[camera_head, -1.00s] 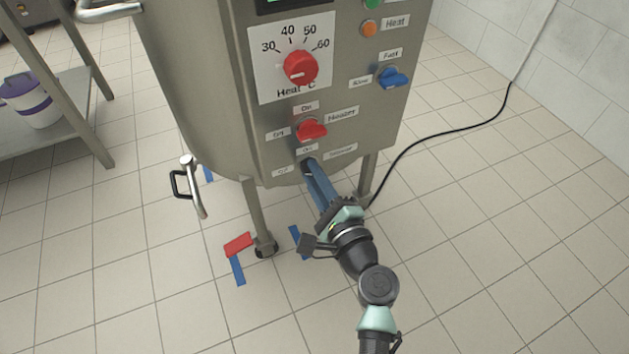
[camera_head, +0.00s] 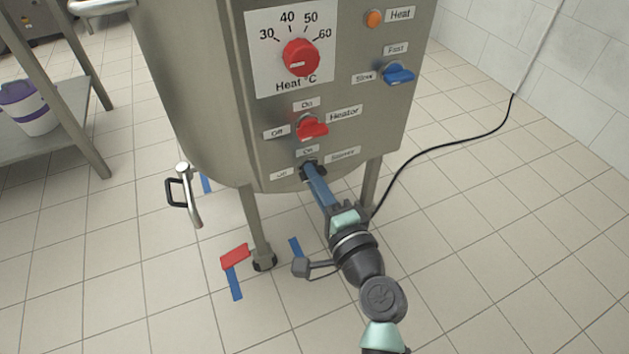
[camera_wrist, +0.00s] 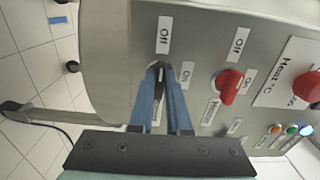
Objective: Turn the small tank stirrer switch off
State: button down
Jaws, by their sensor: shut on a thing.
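The steel tank's control panel (camera_head: 350,95) faces me. The stirrer switch (camera_wrist: 156,68) is the lowest one, below the red heater switch (camera_head: 312,127). In the head view it is mostly hidden behind my fingers, between the On, Off and Stirrer labels. My gripper (camera_head: 311,172) has its blue fingers at this switch. In the wrist view the gripper (camera_wrist: 161,75) is shut on the switch, and only a dark bit of the knob shows between the fingertips. I cannot tell clearly which way the switch points.
A red heat dial (camera_head: 301,58) and a blue Fast/Slow switch (camera_head: 398,74) sit higher on the panel. A valve handle (camera_head: 178,193) sticks out at the left. A black cable (camera_head: 440,145) runs right. A shelf (camera_head: 60,125) holds a white bucket (camera_head: 32,118).

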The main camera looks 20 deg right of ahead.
dwell(0.3)
jog(key=c, duration=0.9)
grip_release()
jog(key=s+p, duration=0.2)
jog(key=s, duration=1.1)
jog(key=shift+d, duration=0.2)
